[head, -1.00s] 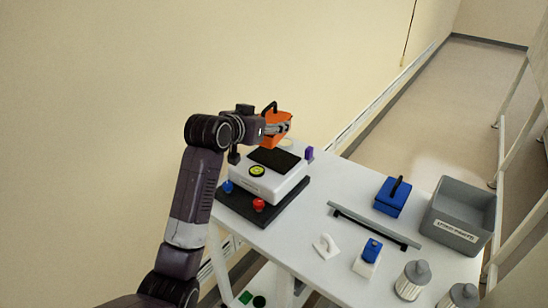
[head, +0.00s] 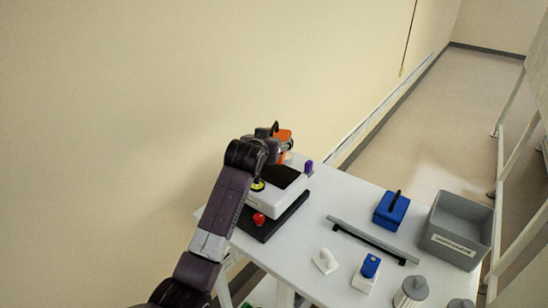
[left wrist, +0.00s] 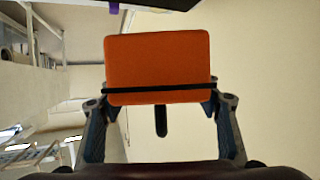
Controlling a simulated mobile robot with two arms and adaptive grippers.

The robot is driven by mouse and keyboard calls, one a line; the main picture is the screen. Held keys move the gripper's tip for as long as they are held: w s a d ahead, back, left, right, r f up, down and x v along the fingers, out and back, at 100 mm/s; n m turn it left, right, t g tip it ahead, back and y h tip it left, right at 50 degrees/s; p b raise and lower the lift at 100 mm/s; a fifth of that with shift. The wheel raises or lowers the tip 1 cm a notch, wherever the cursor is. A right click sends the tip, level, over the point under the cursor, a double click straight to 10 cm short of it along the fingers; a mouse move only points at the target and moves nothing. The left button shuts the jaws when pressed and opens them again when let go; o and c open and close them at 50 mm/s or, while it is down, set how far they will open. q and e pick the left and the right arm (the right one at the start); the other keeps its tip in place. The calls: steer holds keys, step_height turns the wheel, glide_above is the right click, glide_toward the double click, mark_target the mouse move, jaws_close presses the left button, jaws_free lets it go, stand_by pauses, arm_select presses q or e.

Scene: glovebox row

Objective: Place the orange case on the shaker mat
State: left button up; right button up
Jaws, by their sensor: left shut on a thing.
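The orange case (head: 284,135) is held by my left gripper (head: 276,145) just behind and above the white shaker in the head view. The left wrist view shows the orange case (left wrist: 158,70) large between the two fingers, with a dark band and a dark handle. My left gripper (left wrist: 160,108) is shut on it. The black shaker mat (head: 277,176) lies on top of the white shaker (head: 270,190); it looks bare, though my arm hides its left part. I cannot tell the case's height above the mat. My right gripper is not in view.
The shaker's dark base carries a red knob (head: 258,219). A purple block (head: 308,167) stands beside it. A blue case (head: 391,209), a grey bin (head: 455,230), a grey bar (head: 372,240) and several small items occupy the white table's right part.

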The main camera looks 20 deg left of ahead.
arm_select(q)
step_height(320, 180, down, 3)
steer(key=shift+r, duration=0.15)
step_height(320, 180, down, 4)
steer(key=shift+f+p, duration=0.1)
steer(key=shift+p, duration=0.4)
steer(key=o, duration=1.6)
steer(key=shift+f, duration=0.15)
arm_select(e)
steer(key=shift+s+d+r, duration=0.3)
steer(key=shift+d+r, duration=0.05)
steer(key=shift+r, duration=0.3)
arm_select(q)
steer(key=shift+s, duration=0.1)
steer(key=b+v, duration=0.1)
steer(key=v, duration=1.1)
steer(key=shift+a+b, duration=0.1)
steer(key=shift+b, duration=0.25)
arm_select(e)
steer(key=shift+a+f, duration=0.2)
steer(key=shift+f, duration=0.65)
